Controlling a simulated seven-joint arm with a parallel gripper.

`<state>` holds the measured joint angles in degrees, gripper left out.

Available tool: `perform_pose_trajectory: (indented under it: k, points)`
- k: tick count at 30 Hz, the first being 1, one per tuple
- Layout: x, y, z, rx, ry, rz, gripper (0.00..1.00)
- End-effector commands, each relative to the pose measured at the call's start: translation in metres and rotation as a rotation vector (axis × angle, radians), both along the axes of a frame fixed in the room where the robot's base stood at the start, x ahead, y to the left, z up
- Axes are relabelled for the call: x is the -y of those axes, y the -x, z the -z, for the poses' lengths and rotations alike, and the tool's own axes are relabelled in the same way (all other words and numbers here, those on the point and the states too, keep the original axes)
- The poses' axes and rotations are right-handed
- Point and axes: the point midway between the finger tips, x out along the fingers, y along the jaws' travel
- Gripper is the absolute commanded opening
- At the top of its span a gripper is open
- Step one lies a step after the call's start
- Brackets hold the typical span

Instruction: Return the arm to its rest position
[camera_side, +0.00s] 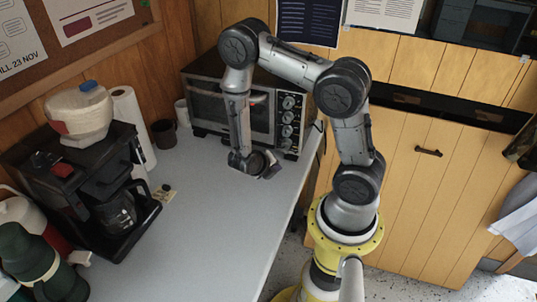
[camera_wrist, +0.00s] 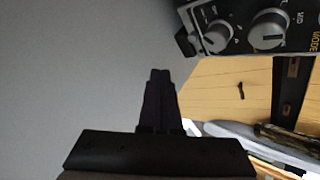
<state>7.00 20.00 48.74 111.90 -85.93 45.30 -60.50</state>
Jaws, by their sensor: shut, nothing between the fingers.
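My gripper (camera_side: 271,171) is at the end of my bent arm, low over the grey-white counter (camera_side: 215,215), just in front of the toaster oven (camera_side: 206,97). In the wrist view my gripper (camera_wrist: 160,73) shows as dark fingers pressed together, with nothing between them. The oven's control knobs (camera_wrist: 268,30) show at the top right of that view, apart from the fingers. I cannot tell whether the fingertips touch the counter.
A coffee maker (camera_side: 75,160) stands on the left, with a paper towel roll (camera_side: 127,108), a dark cup (camera_side: 163,133) and a pale mug (camera_side: 182,112) behind it. A green flask (camera_side: 30,255) stands at front left. The counter's middle and front are clear. Wooden cabinets (camera_side: 425,190) stand right.

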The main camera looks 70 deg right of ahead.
Motion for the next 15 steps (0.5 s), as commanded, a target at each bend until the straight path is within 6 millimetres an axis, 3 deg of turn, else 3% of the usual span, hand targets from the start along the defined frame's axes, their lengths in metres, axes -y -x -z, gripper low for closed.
perform_pose_trajectory:
  k: [5, 8, 12, 15]
  points:
    - [-0.001, -0.004, -0.004, 0.015, 0.001, -0.005, 0.00]
    - [-0.001, -0.026, -0.024, 0.092, 0.011, -0.014, 0.00]
    - [-0.004, -0.061, -0.091, 0.299, 0.024, 0.037, 0.00]
    - [-0.011, -0.067, -0.146, 0.497, 0.013, 0.166, 0.00]
